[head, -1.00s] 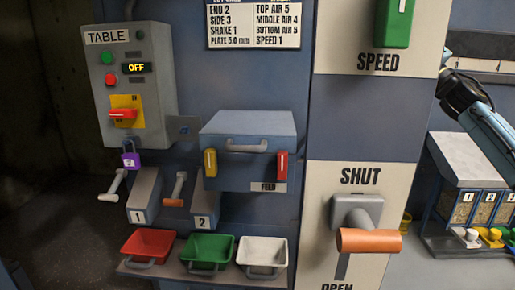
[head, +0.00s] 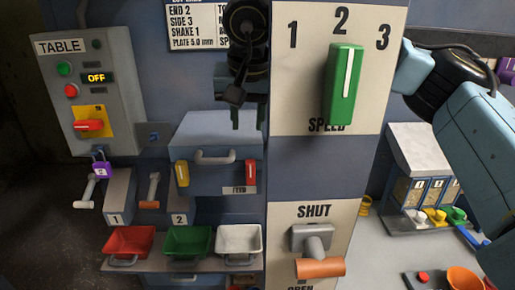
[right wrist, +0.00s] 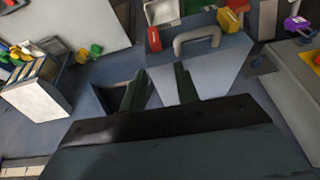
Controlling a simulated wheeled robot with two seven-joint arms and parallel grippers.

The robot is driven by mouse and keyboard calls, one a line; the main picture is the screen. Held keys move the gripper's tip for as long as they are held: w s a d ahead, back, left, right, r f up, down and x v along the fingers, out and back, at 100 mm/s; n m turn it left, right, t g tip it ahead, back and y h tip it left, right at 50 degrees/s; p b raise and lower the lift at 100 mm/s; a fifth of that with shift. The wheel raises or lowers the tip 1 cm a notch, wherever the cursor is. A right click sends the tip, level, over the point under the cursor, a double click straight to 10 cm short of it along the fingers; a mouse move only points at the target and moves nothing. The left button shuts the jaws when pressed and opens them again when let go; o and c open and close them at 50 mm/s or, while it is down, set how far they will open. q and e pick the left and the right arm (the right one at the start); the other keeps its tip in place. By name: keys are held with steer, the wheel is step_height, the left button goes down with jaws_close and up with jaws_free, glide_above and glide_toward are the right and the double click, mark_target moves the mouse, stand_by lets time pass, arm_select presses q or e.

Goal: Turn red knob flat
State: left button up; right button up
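A red knob (head: 250,173) stands upright on the front right of the blue-grey FEED box (head: 215,135); it also shows in the right wrist view (right wrist: 155,38). Another red knob (head: 90,125), on the yellow plate of the TABLE control box, lies level. My right gripper (head: 248,118) hangs fingers down above the FEED box's right part, apart from the upright red knob. In the right wrist view its two dark green fingers (right wrist: 158,90) are spread with nothing between them. My left gripper is not in view.
A yellow knob (head: 182,173) and a grey handle (head: 215,157) are on the FEED box front. The SPEED panel (head: 385,75) with its green lever (head: 343,85) stands just right of my right gripper. Red, green and white bins (head: 240,239) sit below.

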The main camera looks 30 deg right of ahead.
mark_target(250, 162)
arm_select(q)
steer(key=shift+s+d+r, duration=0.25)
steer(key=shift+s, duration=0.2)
arm_select(e)
steer(key=shift+h, duration=0.3)
steer(key=x, duration=1.3)
steer(key=shift+d+f, duration=0.15)
steer(key=shift+d, duration=0.1)
jaws_close()
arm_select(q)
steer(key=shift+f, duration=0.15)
